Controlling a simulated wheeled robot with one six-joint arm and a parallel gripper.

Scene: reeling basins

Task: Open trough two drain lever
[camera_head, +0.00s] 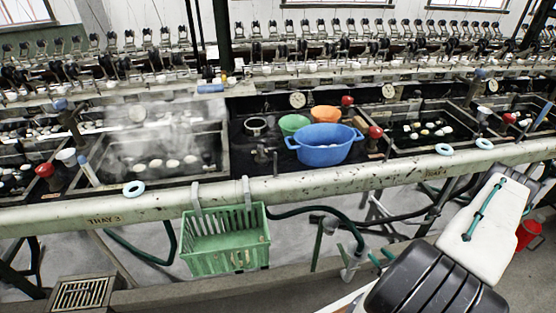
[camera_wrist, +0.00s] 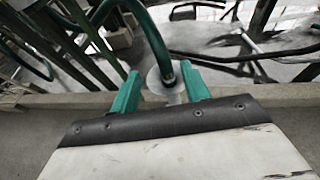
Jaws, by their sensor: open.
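My gripper (camera_wrist: 162,88) is open, its two teal fingers spread on either side of a dark green hose (camera_wrist: 158,48) that bends down to a pale round fitting. I cannot tell whether they touch it. In the head view my gripper (camera_head: 382,258) is low in front of the troughs, beside a grey drain pipe (camera_head: 349,262) with the hose end. No trough marked two is readable; the front rail (camera_head: 300,187) reads TRAY 3 at left and seems to read TRAY 4 at right. I cannot pick out a drain lever for certain.
A green basket (camera_head: 226,240) hangs from the rail. A blue tub (camera_head: 325,146), a green bowl (camera_head: 294,124) and an orange bowl (camera_head: 326,114) stand between steaming and dark basins. A floor grate (camera_head: 83,294) lies at lower left, a red bucket (camera_head: 528,235) at right.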

